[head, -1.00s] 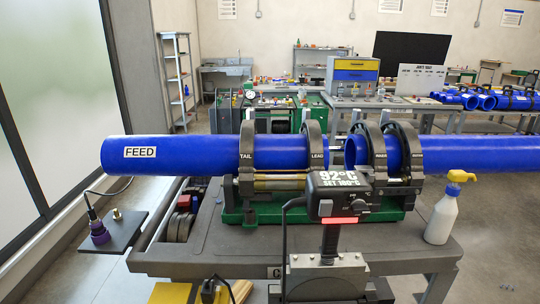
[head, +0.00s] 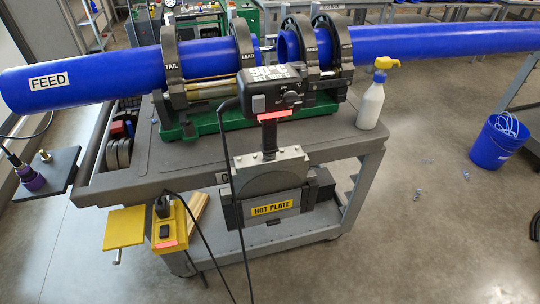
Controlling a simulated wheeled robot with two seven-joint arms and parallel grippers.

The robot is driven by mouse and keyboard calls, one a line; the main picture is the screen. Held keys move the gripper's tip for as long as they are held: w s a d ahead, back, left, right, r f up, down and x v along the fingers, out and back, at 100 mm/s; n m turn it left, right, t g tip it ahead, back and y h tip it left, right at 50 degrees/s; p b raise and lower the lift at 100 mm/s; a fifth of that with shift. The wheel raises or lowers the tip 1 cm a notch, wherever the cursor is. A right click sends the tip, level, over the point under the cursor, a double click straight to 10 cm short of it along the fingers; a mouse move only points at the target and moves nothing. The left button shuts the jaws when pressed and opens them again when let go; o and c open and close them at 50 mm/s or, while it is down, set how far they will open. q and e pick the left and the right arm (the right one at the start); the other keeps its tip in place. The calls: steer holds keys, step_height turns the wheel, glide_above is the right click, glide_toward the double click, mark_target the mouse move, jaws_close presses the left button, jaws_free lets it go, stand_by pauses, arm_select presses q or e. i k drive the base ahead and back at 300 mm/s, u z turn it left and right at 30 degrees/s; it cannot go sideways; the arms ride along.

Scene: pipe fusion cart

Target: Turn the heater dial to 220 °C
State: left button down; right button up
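The heater's black control box (head: 272,88) stands at the front of the cart, above the hot plate (head: 272,209). Its display (head: 266,72) faces up and is seen too obliquely to read now. A small dial (head: 291,97) shows on the front face of the box; its pointer is too small to read. A red lit strip (head: 273,115) glows just under the box. A black cable runs from the box down to the floor side. Neither of my grippers is in view.
The grey cart (head: 185,160) carries the green clamp base (head: 208,122) with blue pipes (head: 70,80) through clamp rings. A spray bottle (head: 371,105) stands on its right corner. A yellow block (head: 170,235) hangs at the front. A blue bucket (head: 496,142) stands right on open floor.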

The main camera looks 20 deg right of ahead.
mark_target(290, 97)
steer(key=z, duration=0.15)
steer(key=k, duration=0.85)
steer(key=u, duration=0.7)
steer(key=i, duration=0.2)
steer(key=z, duration=0.1)
